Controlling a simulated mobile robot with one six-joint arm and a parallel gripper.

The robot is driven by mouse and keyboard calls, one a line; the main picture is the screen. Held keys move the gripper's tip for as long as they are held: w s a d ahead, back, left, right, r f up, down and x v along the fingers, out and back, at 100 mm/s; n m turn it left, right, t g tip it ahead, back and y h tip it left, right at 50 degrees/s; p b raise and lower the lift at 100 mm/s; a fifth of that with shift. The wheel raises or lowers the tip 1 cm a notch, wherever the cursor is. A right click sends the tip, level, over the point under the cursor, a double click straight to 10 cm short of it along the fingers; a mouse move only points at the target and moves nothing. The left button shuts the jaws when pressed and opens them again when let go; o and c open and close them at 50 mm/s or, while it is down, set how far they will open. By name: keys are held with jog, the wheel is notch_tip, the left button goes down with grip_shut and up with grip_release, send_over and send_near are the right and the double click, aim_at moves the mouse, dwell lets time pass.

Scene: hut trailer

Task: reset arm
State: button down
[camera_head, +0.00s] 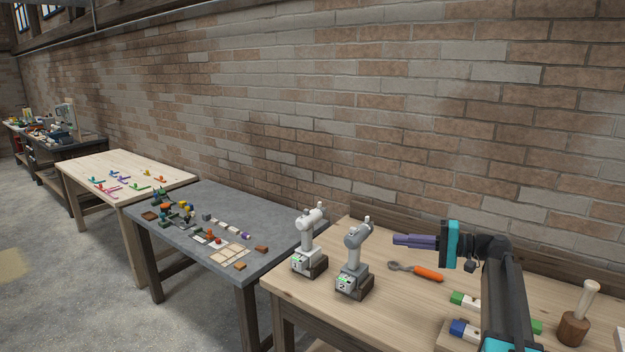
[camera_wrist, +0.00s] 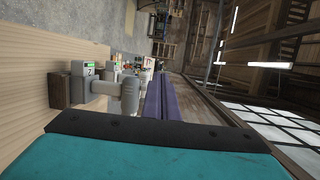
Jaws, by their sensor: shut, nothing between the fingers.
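My gripper (camera_head: 402,240) has purple fingers and points left, raised above the wooden workbench (camera_head: 330,303) in the head view. Its fingers are together with nothing between them. They also show in the wrist view (camera_wrist: 159,97), lying side by side. The teal and black wrist part is behind them. The arm comes up from the lower right of the head view. The gripper touches nothing that I can see.
Two small devices, one white (camera_head: 309,240) and one grey (camera_head: 354,260), stand left of my gripper. An orange-handled tool (camera_head: 428,273), green-and-white block (camera_head: 465,301), blue-and-white block (camera_head: 467,330) and mallet (camera_head: 577,318) are on the bench. A brick wall (camera_head: 400,120) rises behind.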

jog(key=s+a+f+g+h, duration=0.1)
jog(key=s+a+f+h, duration=0.25)
jog(key=f, duration=0.75)
jog(key=s+a+f+n+g+h, duration=0.15)
jog(key=s+a+f, duration=0.3)
jog(key=f, duration=0.55)
jog(key=s+a+f+m+g+h, duration=0.15)
jog(key=s+a+f+h, duration=0.25)
jog(key=f, duration=0.7)
jog(key=s+d+f+n+g+h+b, duration=0.1)
jog(key=s+f+n+g+h+b, duration=0.1)
jog(key=s+f, duration=1.7)
jog(key=s+d+f+n+g+h+b, duration=0.2)
jog(key=s+f+g+h+b, duration=0.2)
jog(key=s+f, duration=1.5)
jog(key=f+g+b, duration=0.1)
jog(key=g+b, duration=0.1)
jog(key=b, duration=0.2)
jog(key=shift+s+f+n+h, duration=0.25)
jog(key=shift+s+n+h, duration=0.05)
jog(key=shift+n, duration=0.1)
